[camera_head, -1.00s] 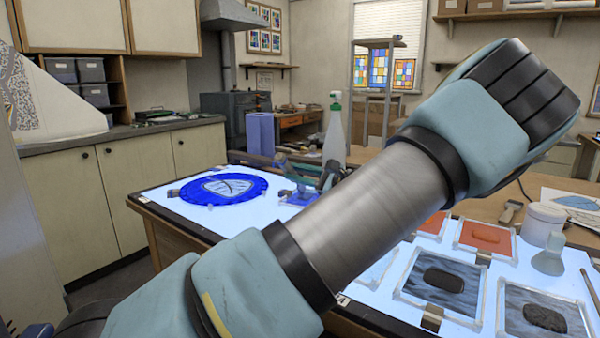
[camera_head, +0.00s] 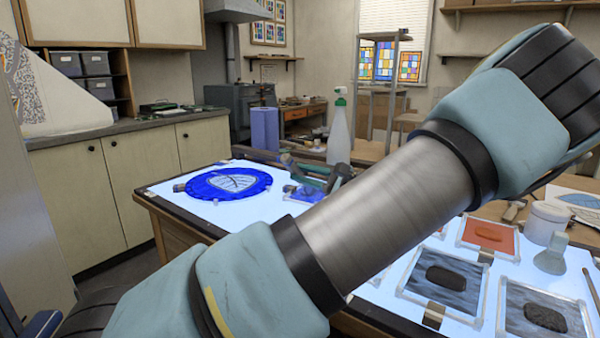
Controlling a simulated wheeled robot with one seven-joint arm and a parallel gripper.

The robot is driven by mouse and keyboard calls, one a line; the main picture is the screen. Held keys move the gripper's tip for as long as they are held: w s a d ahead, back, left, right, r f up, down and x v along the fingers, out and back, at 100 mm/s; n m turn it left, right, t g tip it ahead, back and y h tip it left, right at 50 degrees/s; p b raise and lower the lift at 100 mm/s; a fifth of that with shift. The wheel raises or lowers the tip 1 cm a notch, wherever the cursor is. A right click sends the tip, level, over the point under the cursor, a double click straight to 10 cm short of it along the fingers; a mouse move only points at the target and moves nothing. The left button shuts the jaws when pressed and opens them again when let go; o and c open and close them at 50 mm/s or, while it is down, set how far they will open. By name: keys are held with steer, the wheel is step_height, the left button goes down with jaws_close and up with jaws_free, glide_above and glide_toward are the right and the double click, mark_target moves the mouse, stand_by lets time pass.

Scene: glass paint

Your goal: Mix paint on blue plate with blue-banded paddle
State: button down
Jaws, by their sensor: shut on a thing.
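The blue plate (camera_head: 303,193), a small square pane with blue paint, lies on the lit table just right of a round blue leaf panel. My arm crosses in front and hides part of it. My gripper (camera_head: 308,177) shows small behind my forearm, low over the blue plate. It is shut on what I take to be the blue-banded paddle; the paddle is too small and covered to make out, and I cannot tell whether its tip touches the paint.
The round blue leaf panel (camera_head: 229,183) lies left of the plate. A spray bottle (camera_head: 339,132) stands behind. Framed panes with orange (camera_head: 488,234) and dark paint (camera_head: 446,278), a white jar (camera_head: 546,222) and a glass bottle (camera_head: 552,255) fill the right side.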

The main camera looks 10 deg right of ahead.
steer(key=shift+d, duration=0.65)
step_height(320, 180, up, 5)
steer(key=p, duration=0.4)
steer(key=shift+p, duration=0.3)
